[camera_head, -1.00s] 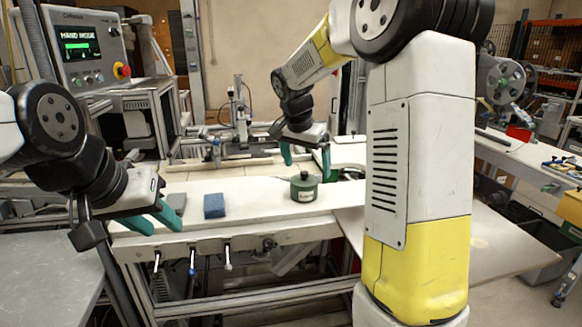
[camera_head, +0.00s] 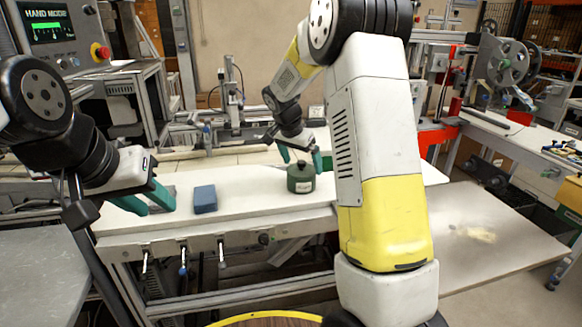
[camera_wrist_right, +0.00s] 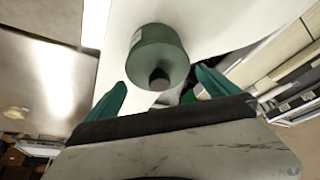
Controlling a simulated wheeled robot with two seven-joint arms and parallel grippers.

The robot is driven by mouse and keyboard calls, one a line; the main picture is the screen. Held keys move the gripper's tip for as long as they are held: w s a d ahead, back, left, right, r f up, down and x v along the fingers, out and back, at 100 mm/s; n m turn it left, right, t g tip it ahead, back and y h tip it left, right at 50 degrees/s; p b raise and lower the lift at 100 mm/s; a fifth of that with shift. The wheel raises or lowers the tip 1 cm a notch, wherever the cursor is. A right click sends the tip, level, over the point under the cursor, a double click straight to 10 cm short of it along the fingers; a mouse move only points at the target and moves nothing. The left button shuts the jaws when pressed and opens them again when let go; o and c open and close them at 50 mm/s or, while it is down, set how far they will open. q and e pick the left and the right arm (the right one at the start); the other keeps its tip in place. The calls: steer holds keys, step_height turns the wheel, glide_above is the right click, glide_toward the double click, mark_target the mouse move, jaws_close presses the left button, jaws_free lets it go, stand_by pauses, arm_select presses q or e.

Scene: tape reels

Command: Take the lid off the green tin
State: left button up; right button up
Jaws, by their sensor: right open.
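The green tin (camera_head: 301,185) stands upright on the white bench, with a white label on its front. Its lid (camera_head: 297,171) is on, with a dark knob on top. In the right wrist view the tin (camera_wrist_right: 160,38) lies ahead of the fingers, its knob (camera_wrist_right: 159,77) pointing toward the camera. My right gripper (camera_head: 301,158) is open and empty just above the tin, one finger to each side of the knob, apart from it. My left gripper (camera_head: 158,208) is open and empty over the bench's left front edge.
A blue block (camera_head: 205,199) lies on the bench between my left gripper and the tin. My right arm blocks part of the bench's right side. The bench between blue block and tin is clear.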

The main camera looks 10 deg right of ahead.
steer(key=shift+f, duration=0.15)
steer(key=c, duration=1.1)
steer(key=shift+c, duration=0.2)
